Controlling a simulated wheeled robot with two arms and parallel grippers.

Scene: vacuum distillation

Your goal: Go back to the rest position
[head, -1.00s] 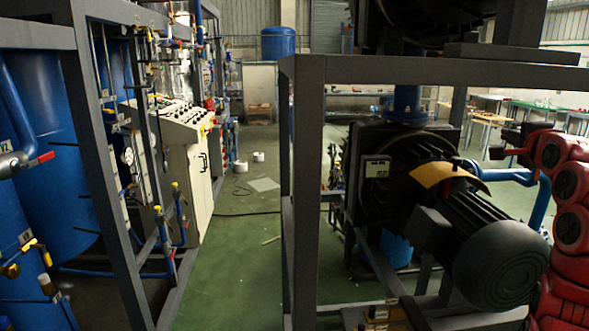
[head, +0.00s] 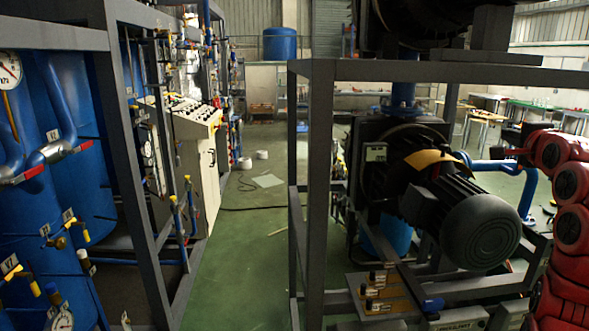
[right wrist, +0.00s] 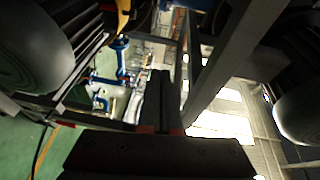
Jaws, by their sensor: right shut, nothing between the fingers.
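My right arm, red, rises along the right edge of the head view and bends left at the top. My right gripper (head: 498,152) is small and dark there, in front of the motor's background. In the right wrist view its two dark fingers (right wrist: 158,100) lie together, shut, with nothing between them. My left arm and gripper are not in view.
A grey steel frame (head: 318,190) holds a black motor (head: 480,232) with a yellow guard, close to my right arm. At left stand blue tanks (head: 75,140) in a rack and a control cabinet (head: 200,165).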

